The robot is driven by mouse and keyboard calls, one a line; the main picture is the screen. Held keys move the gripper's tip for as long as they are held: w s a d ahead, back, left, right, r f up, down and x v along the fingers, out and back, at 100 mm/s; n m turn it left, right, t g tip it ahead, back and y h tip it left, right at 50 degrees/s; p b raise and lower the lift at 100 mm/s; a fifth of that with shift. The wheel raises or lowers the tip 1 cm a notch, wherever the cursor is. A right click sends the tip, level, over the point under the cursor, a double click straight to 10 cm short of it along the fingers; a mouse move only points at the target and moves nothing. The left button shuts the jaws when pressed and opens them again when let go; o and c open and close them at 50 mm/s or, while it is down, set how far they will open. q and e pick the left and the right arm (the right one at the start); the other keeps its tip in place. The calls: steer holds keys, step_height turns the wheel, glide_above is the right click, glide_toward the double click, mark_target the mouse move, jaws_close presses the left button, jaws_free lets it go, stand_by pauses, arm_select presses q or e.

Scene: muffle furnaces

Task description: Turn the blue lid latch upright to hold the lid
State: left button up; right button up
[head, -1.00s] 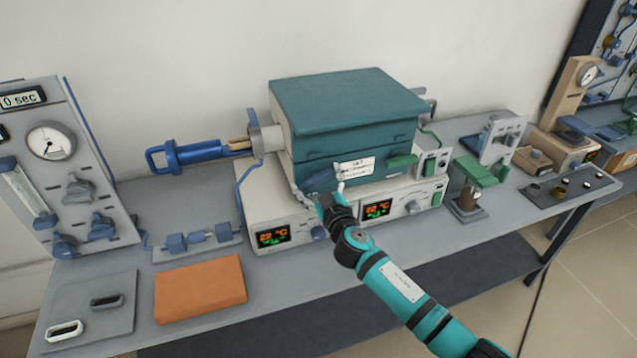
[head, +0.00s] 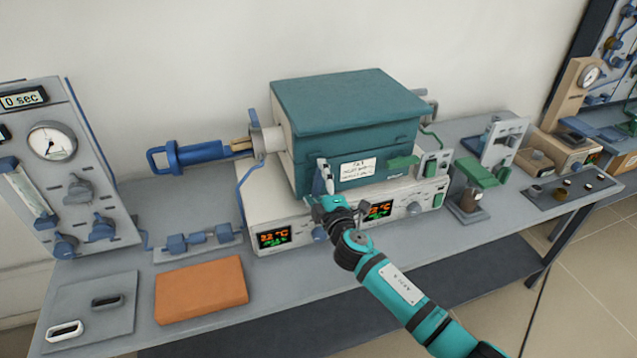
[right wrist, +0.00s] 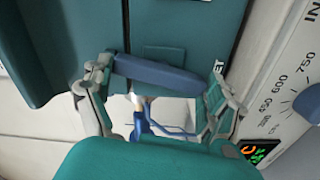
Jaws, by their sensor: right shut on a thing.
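The blue lid latch (head: 321,172) stands about upright at the front left of the teal furnace lid (head: 350,97). In the right wrist view the latch (right wrist: 160,73) is a blue bar between my fingers, against the teal furnace front. My right gripper (head: 326,190) is shut on the latch, and its fingers hide the latch's lower part. In the right wrist view my right gripper's fingers (right wrist: 158,84) lie at either end of the bar. My left gripper is not in view.
Below are lit temperature displays (head: 273,237). A blue-handled rod (head: 195,153) sticks out left. An orange block (head: 200,289) lies on the grey bench at front left.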

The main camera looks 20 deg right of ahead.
steer(key=shift+f+n, duration=0.15)
steer(key=shift+n, duration=0.95)
steer(key=o, duration=0.9)
steer(key=s, duration=1.2)
steer(key=shift+d, duration=0.2)
steer(key=shift+s, duration=0.1)
